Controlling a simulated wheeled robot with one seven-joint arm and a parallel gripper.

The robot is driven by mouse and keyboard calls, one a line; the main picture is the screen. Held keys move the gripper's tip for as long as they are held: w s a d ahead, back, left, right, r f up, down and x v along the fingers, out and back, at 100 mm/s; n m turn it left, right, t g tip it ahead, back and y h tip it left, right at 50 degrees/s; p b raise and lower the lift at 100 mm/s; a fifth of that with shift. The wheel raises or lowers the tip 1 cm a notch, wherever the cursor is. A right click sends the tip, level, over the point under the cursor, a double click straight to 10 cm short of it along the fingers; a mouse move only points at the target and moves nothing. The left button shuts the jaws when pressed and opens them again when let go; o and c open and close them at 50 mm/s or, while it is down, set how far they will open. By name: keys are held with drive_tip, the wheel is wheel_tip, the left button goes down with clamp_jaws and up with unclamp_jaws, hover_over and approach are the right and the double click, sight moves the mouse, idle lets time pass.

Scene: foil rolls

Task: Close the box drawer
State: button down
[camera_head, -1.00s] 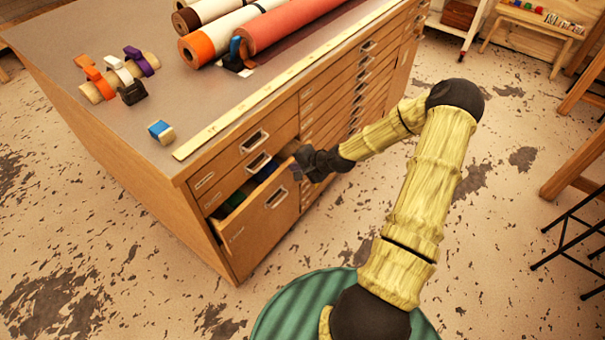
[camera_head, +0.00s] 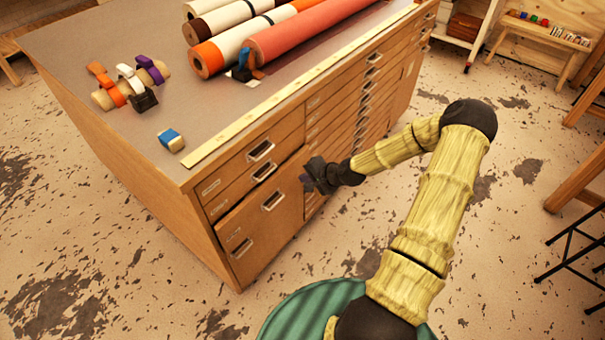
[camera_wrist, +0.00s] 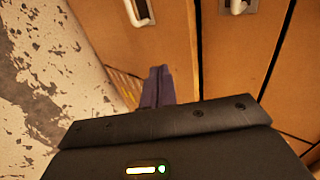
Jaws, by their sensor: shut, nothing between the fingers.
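My gripper (camera_head: 306,178) is shut and empty, at the upper right edge of the drawer front. In the wrist view my gripper's shut fingers (camera_wrist: 157,88) point at the wooden fronts, close to them; whether they touch I cannot tell. A metal handle (camera_wrist: 140,12) shows at the top of that view.
Shallow drawers (camera_head: 345,120) line the cabinet to the right. On its top (camera_head: 215,108) lie long coloured rolls (camera_head: 300,38), clamps on a short rod (camera_head: 128,88) and a blue-banded block (camera_head: 171,140). A stool (camera_head: 580,245) stands at the right. The floor before the cabinet is clear.

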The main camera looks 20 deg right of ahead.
drive_tip(key=v, duration=0.9)
drive_tip(key=shift+s+r+p, duration=0.15)
drive_tip(key=shift+r+p, duration=0.15)
drive_tip(key=shift+r, duration=0.05)
drive_tip(key=c, duration=1.6)
unclamp_jaws()
drive_tip(key=shift+a, duration=0.1)
drive_tip(key=shift+o, duration=0.2)
drive_tip(key=shift+s+a+f+n+g, duration=0.1)
drive_tip(key=shift+s+a+n+g, duration=0.2)
drive_tip(key=shift+a+n, duration=0.1)
drive_tip(key=s+a+r+n+g+h, duration=0.2)
drive_tip(key=s+a+r+n, duration=0.3)
drive_tip(key=s+r, duration=0.2)
drive_tip(key=s+a+r+n+g+h, duration=0.2)
drive_tip(key=s+a+r+n, duration=0.3)
drive_tip(key=s+r, duration=0.3)
drive_tip(key=shift+s+n+g+h, duration=0.2)
drive_tip(key=shift+n+g+h, duration=0.2)
drive_tip(key=shift+h, duration=0.1)
